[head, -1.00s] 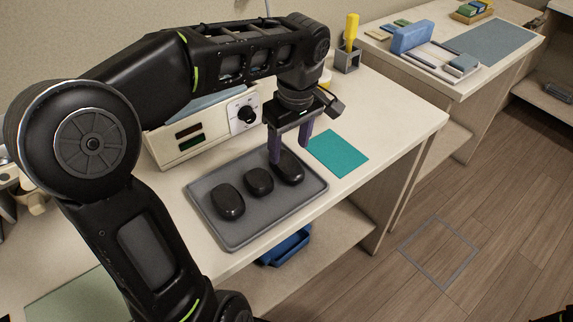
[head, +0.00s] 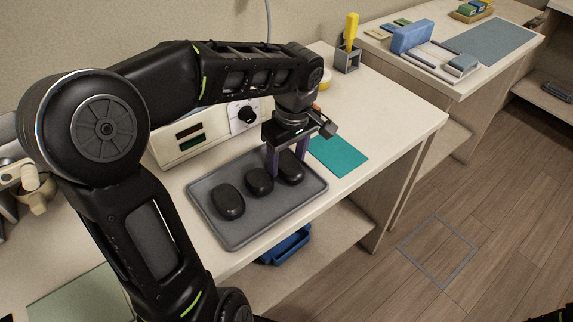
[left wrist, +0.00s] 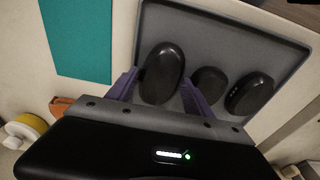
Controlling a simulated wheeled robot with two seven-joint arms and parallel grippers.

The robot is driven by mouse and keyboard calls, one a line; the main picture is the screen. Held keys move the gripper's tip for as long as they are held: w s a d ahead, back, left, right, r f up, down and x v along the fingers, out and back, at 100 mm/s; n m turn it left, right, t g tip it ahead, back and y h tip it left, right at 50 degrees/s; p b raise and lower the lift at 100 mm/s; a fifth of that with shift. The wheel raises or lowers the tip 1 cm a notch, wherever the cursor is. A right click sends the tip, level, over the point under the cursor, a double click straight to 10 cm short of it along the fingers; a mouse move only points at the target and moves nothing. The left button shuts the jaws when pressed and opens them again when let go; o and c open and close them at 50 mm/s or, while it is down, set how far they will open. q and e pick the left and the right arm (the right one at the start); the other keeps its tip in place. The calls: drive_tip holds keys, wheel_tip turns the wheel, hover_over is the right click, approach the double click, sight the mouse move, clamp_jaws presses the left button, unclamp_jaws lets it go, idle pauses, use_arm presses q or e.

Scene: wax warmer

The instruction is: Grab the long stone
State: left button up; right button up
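Three smooth black stones lie on a grey tray (head: 240,238). The long stone (head: 291,168) is at the tray's right end in the head view; the left wrist view shows it as a long oval (left wrist: 163,74). A small stone (head: 259,181) is in the middle and another oval stone (head: 228,201) is at the left. My left gripper (head: 287,165) points down over the long stone. Its two purple fingers are open, one on each side of the stone, also seen in the left wrist view (left wrist: 158,88). Whether they touch it is unclear. My right gripper is out of view.
A white warmer with a black knob (head: 246,114) stands behind the tray. A teal mat (head: 339,156) lies right of the tray. A holder (head: 347,60) with a yellow-handled tool stands farther back. A blue bin (head: 287,245) sits on the shelf below.

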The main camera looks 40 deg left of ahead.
sight(287, 162)
use_arm(q)
clamp_jaws()
idle(0.4)
wheel_tip(287, 162, up, 10)
idle(0.7)
idle(0.4)
